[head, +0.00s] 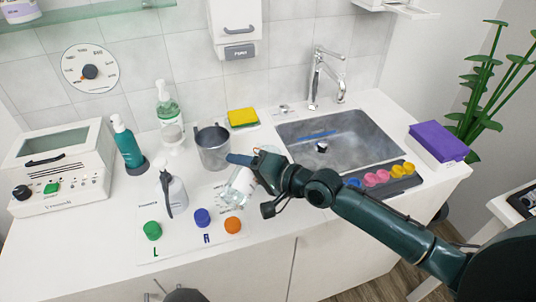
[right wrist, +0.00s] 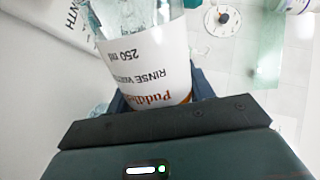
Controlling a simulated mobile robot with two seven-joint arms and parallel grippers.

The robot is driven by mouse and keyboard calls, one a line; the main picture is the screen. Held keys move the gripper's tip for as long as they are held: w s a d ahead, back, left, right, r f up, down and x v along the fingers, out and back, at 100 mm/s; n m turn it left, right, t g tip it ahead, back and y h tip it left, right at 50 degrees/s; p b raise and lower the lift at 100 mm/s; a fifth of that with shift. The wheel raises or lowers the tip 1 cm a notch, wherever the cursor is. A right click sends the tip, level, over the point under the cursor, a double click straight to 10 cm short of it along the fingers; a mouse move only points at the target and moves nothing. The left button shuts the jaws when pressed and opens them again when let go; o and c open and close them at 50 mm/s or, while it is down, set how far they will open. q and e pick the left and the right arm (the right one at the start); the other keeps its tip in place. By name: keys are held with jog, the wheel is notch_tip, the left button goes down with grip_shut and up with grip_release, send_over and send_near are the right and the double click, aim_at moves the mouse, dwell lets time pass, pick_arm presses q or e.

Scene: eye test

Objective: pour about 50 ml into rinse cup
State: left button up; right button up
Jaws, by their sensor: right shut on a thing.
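My right gripper (head: 254,165) is shut on a clear bottle (head: 240,184) with a white label, over the counter left of the sink. The bottle is tilted, its lower end in the picture toward the front left. In the right wrist view the bottle (right wrist: 143,60) fills the jaws, and its label reads "RINSE WATER 250 ml". A grey mug-like cup (head: 213,150) with a handle stands upright behind and left of the bottle. I cannot tell whether it is the rinse cup. Something clear shows at the bottle's lower end, too blurred to separate.
A spray bottle (head: 174,190), a teal pump bottle (head: 128,145) and a green soap bottle (head: 167,108) stand to the left. Green, blue and orange caps (head: 233,225) lie in front. The sink (head: 345,140) and a tray with pink items (head: 376,179) are right.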

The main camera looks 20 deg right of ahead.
jog(key=shift+s+a+f, duration=0.1)
jog(key=shift+n, duration=0.3)
dwell(1.6)
